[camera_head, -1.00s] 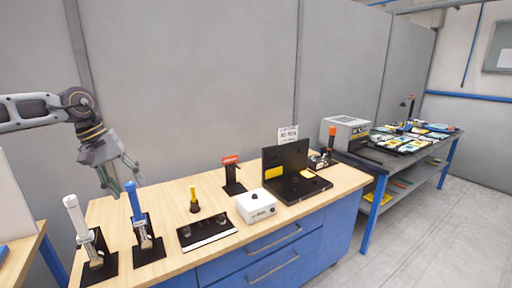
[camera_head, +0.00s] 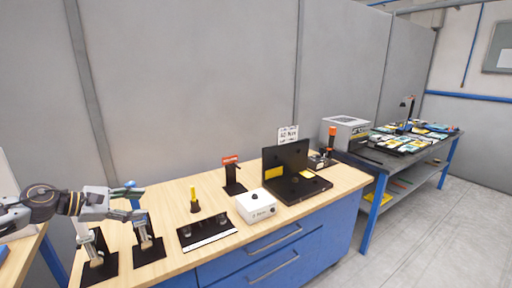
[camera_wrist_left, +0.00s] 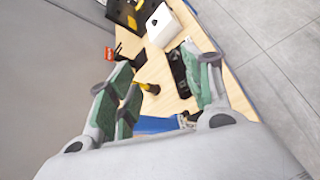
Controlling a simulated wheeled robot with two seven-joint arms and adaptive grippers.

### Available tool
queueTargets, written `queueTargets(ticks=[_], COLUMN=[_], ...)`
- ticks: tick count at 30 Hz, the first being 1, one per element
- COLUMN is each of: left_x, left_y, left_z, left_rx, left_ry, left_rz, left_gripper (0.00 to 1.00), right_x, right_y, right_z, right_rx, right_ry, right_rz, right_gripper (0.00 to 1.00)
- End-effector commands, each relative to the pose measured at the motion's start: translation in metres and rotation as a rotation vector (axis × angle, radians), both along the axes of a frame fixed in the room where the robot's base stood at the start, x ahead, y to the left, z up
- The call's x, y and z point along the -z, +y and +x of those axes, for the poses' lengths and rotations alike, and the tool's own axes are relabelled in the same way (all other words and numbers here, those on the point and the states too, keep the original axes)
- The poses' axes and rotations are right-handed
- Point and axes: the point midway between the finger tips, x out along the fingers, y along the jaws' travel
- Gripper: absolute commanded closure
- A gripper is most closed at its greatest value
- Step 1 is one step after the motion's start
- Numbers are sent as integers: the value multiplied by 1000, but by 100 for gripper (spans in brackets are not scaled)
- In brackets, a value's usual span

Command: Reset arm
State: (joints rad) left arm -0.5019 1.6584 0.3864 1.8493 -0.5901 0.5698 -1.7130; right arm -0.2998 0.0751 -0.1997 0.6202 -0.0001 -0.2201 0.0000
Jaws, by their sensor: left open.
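My left gripper (camera_head: 140,203) is at the left end of the wooden workbench (camera_head: 225,184), just above the blue-handled lever device (camera_head: 148,243). Its fingers point to the right and partly cover the blue handle. In the left wrist view the two green-padded fingers are spread apart, and the blue handle (camera_wrist_left: 155,124) shows between them near the palm. I cannot tell if they touch it. The white-handled lever device (camera_head: 98,262) stands to the left, its upper part hidden by my left arm. My right gripper is not in view.
On the bench are a yellow-handled tool (camera_head: 194,203) by a black plate (camera_head: 207,233), a red-topped stand (camera_head: 233,177), a white box (camera_head: 256,206) and a black fixture (camera_head: 288,160). A dark table (camera_head: 365,156) stands at the right. Grey panels rise behind the bench.

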Motion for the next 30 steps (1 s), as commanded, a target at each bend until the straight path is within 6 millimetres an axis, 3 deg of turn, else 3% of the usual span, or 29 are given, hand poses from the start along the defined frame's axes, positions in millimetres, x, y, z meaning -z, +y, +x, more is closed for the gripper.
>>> queueTargets(ticks=[16,30], left_x=[49,106], left_y=[29,53], left_z=[-1,-21], left_rx=[-479,-872], left_ry=[151,311], left_rz=[-607,-1145], left_gripper=[50,50], right_x=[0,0], right_y=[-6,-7], right_z=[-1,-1], right_rx=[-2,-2], right_ry=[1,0], right_rz=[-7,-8], right_gripper=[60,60])
